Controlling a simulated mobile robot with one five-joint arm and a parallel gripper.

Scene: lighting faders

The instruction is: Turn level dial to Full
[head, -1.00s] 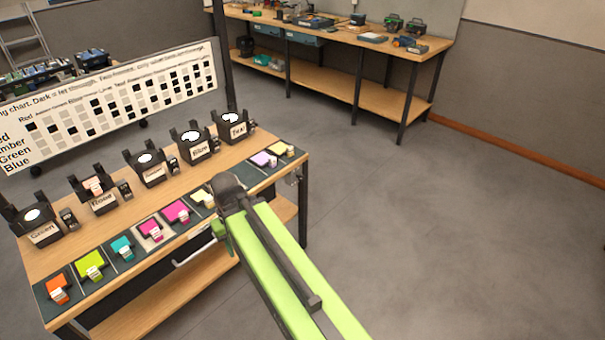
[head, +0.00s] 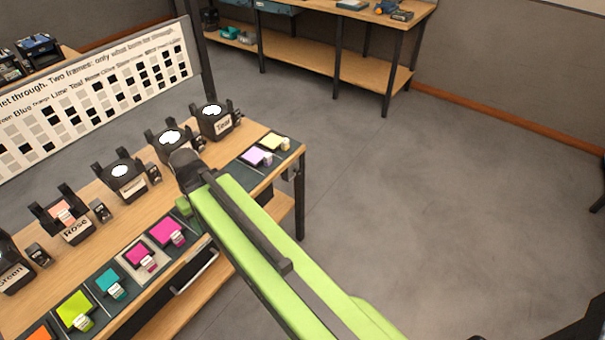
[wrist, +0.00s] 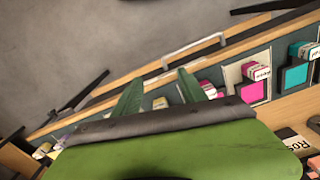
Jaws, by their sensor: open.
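Several black lamp units with labels stand in a row on the wooden bench, including Teal (head: 214,122), Rose (head: 66,215) and Green (head: 12,268). Small dark boxes, such as the one beside Rose (head: 101,210), stand next to lamps; no dial or Full mark can be read on them. My gripper's two green fingers show in the wrist view (wrist: 160,92), apart with nothing held between them. They are over the bench's front strip of colour swatches. In the head view my arm hides most of the gripper and part of the bench.
Swatches in the front strip include magenta (head: 166,231), teal (head: 111,281) and lime (head: 74,308). A metal handle (head: 195,272) sticks out of the bench front. A chart board (head: 100,95) stands behind the lamps. The floor to the right (head: 400,180) is clear.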

